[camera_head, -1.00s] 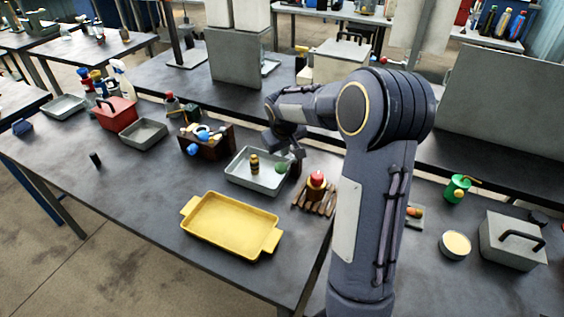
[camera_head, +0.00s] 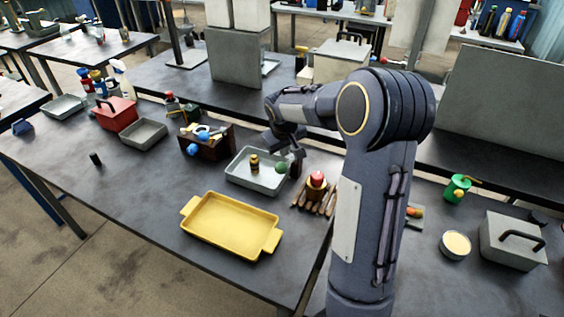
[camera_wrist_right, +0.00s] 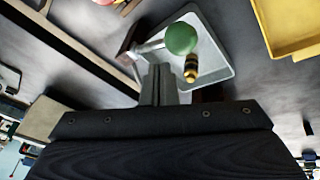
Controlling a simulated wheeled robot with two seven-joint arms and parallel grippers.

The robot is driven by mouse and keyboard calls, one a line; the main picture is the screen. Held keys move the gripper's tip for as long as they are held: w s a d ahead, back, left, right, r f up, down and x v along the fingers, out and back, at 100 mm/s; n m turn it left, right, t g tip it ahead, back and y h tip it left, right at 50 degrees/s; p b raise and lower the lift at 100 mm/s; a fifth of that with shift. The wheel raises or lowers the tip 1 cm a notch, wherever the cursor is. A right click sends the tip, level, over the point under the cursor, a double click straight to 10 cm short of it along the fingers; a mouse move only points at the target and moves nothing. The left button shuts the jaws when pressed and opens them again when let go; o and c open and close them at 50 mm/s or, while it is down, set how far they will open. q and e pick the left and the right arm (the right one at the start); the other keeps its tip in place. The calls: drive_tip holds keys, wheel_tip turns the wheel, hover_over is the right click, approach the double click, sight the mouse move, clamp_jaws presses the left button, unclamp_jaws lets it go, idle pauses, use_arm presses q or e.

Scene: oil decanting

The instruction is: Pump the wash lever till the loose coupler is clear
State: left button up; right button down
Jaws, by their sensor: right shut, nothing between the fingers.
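A grey wash tray (camera_head: 234,178) stands on the dark table, and its rim also shows in the wrist view (camera_wrist_right: 222,75). The loose coupler (camera_head: 254,163), banded dark and yellow, stands in the tray; it also shows in the right wrist view (camera_wrist_right: 191,68). The wash lever's green ball knob (camera_head: 281,168) is over the tray's right side; in the wrist view the knob (camera_wrist_right: 181,38) sits on a pale rod. My right gripper (camera_wrist_right: 160,72) is shut and empty, close to the knob; contact cannot be told. My left gripper is not in view.
A yellow tray (camera_head: 230,225) lies in front. A wooden rack with a red-topped item (camera_head: 317,182) stands right of the wash tray, and a brown tool box (camera_head: 207,147) behind left. The table's left front is mostly clear.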

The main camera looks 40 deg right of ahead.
drive_tip(key=shift+f, duration=0.1)
drive_tip(key=shift+s+a+f+b, duration=0.1)
drive_tip(key=shift+a+f+b, duration=0.1)
drive_tip(key=shift+f+b, duration=0.15)
